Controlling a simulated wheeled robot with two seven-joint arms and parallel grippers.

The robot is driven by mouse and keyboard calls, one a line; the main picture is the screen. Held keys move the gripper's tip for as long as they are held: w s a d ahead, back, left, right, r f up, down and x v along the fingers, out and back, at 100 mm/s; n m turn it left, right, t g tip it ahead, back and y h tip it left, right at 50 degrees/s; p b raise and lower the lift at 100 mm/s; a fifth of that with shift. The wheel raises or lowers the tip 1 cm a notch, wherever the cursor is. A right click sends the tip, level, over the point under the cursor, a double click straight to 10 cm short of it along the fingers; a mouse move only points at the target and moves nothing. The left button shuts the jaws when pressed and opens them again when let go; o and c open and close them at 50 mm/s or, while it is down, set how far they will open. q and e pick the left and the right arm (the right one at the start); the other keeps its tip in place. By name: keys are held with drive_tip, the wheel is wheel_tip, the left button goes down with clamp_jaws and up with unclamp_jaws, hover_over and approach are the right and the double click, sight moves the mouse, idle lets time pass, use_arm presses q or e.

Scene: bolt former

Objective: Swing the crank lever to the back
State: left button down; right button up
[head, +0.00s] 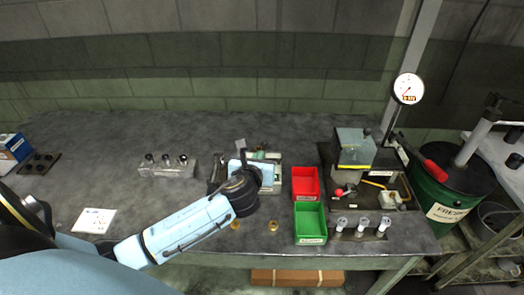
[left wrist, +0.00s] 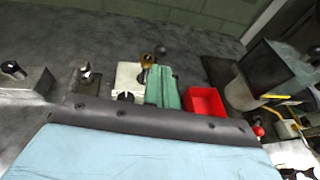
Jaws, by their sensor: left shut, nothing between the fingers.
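My left gripper (head: 242,158) is over the cream and green fixture (head: 271,157) at the middle of the bench. Its fingers are shut with nothing between them; the gripper body hides part of the fixture. In the left wrist view, the fixture has a cream block (left wrist: 128,76) beside a green block (left wrist: 163,88). A brass-coloured part (left wrist: 147,61) and a dark knob (left wrist: 160,48) stand at its far end; they look like the crank lever, but I cannot tell its angle. Whether my fingers touch it is hidden. My right gripper is out of view.
A red bin (head: 305,184) and a green bin (head: 311,222) stand right of the fixture. A press with a red-handled lever (head: 435,171) and a dial gauge (head: 408,89) are further right. A metal block with several posts (head: 168,168) is left. The back of the bench is clear.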

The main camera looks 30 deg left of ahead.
sight(264, 145)
use_arm(q)
drive_tip(key=shift+x, duration=2.7)
